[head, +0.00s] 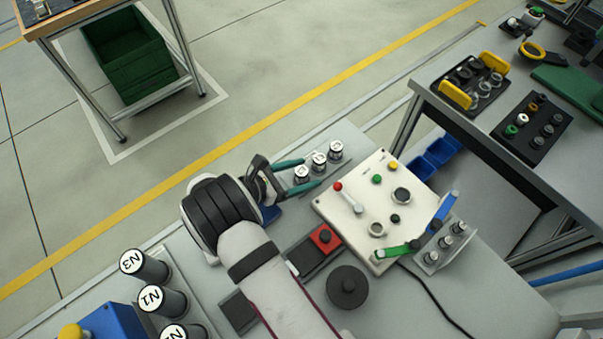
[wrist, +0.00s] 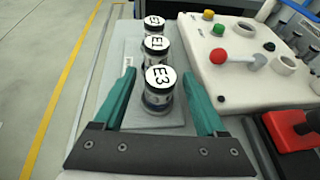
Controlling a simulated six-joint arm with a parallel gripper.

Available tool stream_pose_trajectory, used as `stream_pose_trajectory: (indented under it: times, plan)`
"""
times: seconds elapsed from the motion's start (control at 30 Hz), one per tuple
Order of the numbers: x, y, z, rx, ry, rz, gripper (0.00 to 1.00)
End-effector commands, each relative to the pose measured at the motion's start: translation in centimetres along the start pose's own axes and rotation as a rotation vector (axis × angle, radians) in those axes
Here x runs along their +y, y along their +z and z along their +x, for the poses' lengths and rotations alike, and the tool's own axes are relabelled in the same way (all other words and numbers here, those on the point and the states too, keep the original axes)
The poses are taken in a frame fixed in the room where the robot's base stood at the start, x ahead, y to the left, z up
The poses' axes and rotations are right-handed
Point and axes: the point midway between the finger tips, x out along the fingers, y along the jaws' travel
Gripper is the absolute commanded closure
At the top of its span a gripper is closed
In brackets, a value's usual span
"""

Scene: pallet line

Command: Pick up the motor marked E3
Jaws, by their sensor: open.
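The motor marked E3 (wrist: 160,88) stands upright, a silver cylinder with a black-rimmed white top. It is the nearest of a row of three on a grey plate (wrist: 172,128) in the wrist view. The motor marked E1 (wrist: 154,46) stands behind it, and a third motor (wrist: 153,23) at the back has a partly hidden label. In the head view E3 (head: 301,176) is the motor closest to my arm. My gripper (wrist: 158,73) is open, with a green finger on each side of E3 and a gap on both sides. It also shows in the head view (head: 311,173).
A white panel (head: 352,225) with knobs and a red-tipped lever stands close right of the motors. Larger cylinders with N labels (head: 152,268) stand at lower left. Open floor lies beyond the bench's far edge.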

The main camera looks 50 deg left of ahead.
Motion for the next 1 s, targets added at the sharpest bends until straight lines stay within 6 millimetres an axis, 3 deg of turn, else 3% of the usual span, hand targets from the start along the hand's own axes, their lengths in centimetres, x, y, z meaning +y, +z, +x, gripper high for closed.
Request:
stream_pose_trajectory:
  times: [0.07,0.5,0.83,1.0]
  plan:
    - [0.0,0.0,0.0,0.000,0.000,0.000,0.26]
    - [0.0,0.0,-0.1,0.000,0.000,0.000,1.00]
    - [0.1,0.2,-0.2,0.000,0.001,0.001,1.00]
    - [0.1,1.9,-0.9,0.000,0.002,0.003,1.00]
